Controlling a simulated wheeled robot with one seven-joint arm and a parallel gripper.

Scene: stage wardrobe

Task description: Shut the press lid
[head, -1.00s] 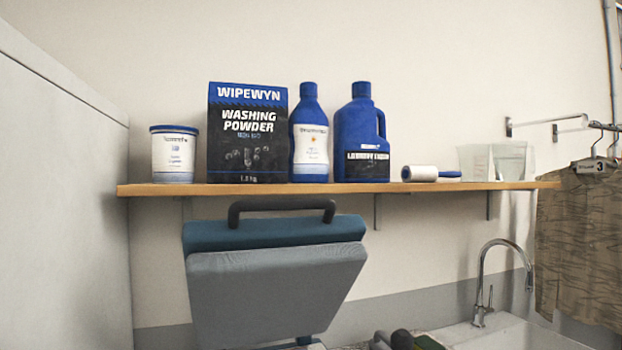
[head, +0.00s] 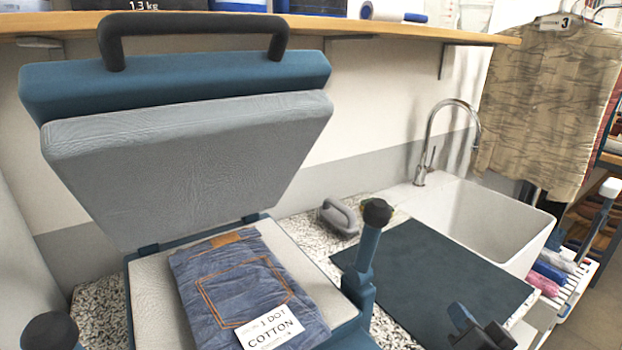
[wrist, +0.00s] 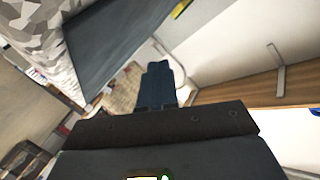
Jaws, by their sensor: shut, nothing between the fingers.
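The press stands open, its grey padded lid (head: 190,160) tilted up and back under a blue top plate (head: 180,75). A dark bar handle (head: 190,25) is on top of the lid. Folded jeans (head: 245,285) with a white tag reading "1 dot cotton" (head: 270,325) lie on the grey lower pad (head: 150,290). My gripper (wrist: 158,70) shows its blue fingers together and empty in the wrist view. A dark part at the lower right edge of the head view looks like my gripper (head: 480,335), apart from the press and to its right.
A wooden shelf (head: 400,33) runs close behind the lid handle. A black-knobbed post (head: 368,240) rises at the press's right. Beyond are a dark mat (head: 430,280), a grey handled block (head: 340,217), a sink (head: 490,220) with a tap (head: 435,140), and a hanging shirt (head: 550,100).

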